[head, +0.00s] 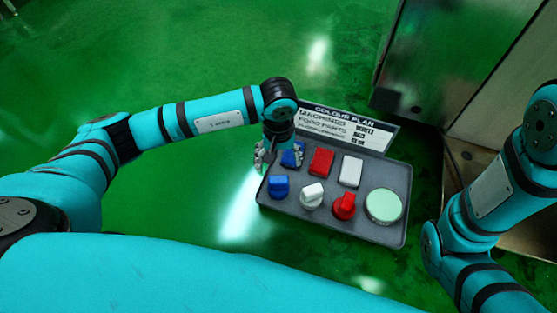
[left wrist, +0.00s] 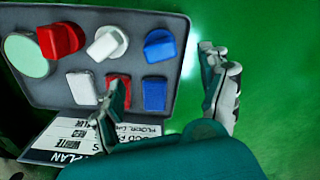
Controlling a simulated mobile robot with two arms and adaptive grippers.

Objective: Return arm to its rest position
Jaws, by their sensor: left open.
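My left arm (head: 185,120) reaches in from the left, bent at the elbow. My left gripper (head: 277,153) points down over the upper left corner of the grey control panel (head: 325,210) and partly covers the blue rectangular button (head: 293,156). In the left wrist view the gripper (left wrist: 165,68) has its fingers wide apart with nothing between them. One finger crosses in front of the red rectangular button; the other is over the green floor beside the panel. Contact with the panel cannot be told. My right arm (head: 488,190) is folded at the right; its gripper is out of view.
The panel also has a white button (head: 351,171), blue (head: 279,187), white (head: 312,195) and red (head: 345,205) knobs, and a pale green round button (head: 384,205). A "COLOUR PLAN" sign (head: 347,123) stands behind. A metal cabinet (head: 450,60) is at upper right. Floor at left is clear.

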